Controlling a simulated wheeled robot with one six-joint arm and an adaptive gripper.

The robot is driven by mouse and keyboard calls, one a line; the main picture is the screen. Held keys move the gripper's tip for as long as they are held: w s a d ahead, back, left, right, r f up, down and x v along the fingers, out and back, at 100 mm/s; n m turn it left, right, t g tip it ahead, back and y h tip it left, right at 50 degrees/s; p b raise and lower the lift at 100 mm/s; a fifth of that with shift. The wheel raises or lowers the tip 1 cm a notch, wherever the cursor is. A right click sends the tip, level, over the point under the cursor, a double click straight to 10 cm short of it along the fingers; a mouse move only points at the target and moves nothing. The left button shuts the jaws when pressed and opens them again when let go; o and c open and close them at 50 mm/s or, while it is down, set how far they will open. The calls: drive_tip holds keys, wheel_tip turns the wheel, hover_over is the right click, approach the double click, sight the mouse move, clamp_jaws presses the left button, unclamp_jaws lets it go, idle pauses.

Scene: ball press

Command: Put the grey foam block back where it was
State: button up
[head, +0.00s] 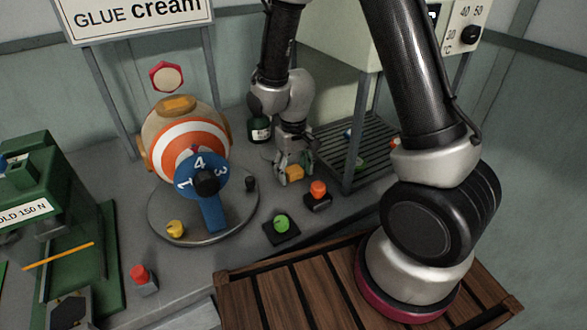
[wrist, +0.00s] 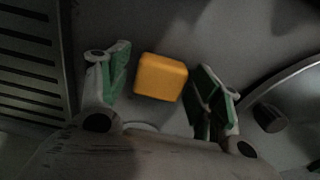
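My gripper (head: 293,178) points down at the grey bench top, left of the slatted rack. A small yellow-orange block (head: 295,173) sits at its fingertips. In the wrist view, the block (wrist: 161,77) lies between the two green-padded fingers (wrist: 160,80), with a visible gap on both sides. The gripper is open and holds nothing. I cannot make out a grey foam block in either view.
An orange-and-white ball (head: 185,135) with a blue numbered dial (head: 213,208) stands on a round plate (head: 160,230) to the left. A green button (head: 281,224) and an orange-red button (head: 318,190) are close in front. The slatted rack (head: 335,140) and green press (head: 75,210) flank the bench.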

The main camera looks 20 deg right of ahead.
sight(294, 169)
wheel_tip(294, 169, up, 12)
drive_tip(key=shift+r, duration=0.15)
idle(0.5)
drive_tip(key=shift+s, duration=0.1)
idle(0.3)
